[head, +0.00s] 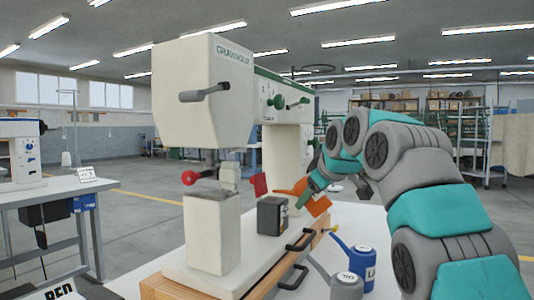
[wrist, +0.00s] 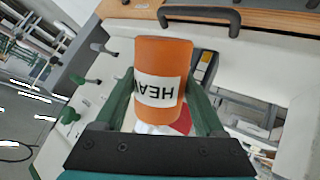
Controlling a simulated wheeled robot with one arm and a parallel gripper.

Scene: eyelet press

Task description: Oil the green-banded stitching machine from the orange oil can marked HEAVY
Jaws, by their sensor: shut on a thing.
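The green-banded stitching machine (head: 185,110) stands in the middle of the head view, white, with a green stripe on its arm and green knobs. My gripper (head: 311,186) is in front of the machine's column, to the right of its white head. It is shut on the orange oil can (head: 319,205), which is held tilted in the head view, with an orange spout pointing left. In the wrist view the orange can (wrist: 163,55) sits between my green fingers, its white HEAVY label upside down. The fingers hide part of the can. The spout's tip looks apart from the machine.
A blue can (head: 362,262) and a grey can (head: 346,287) stand at the lower right. A dark box (head: 272,216) sits on the machine's base. Dark handles (head: 297,240) stick out from the wooden front edge. Another machine (head: 22,150) stands on a table at left.

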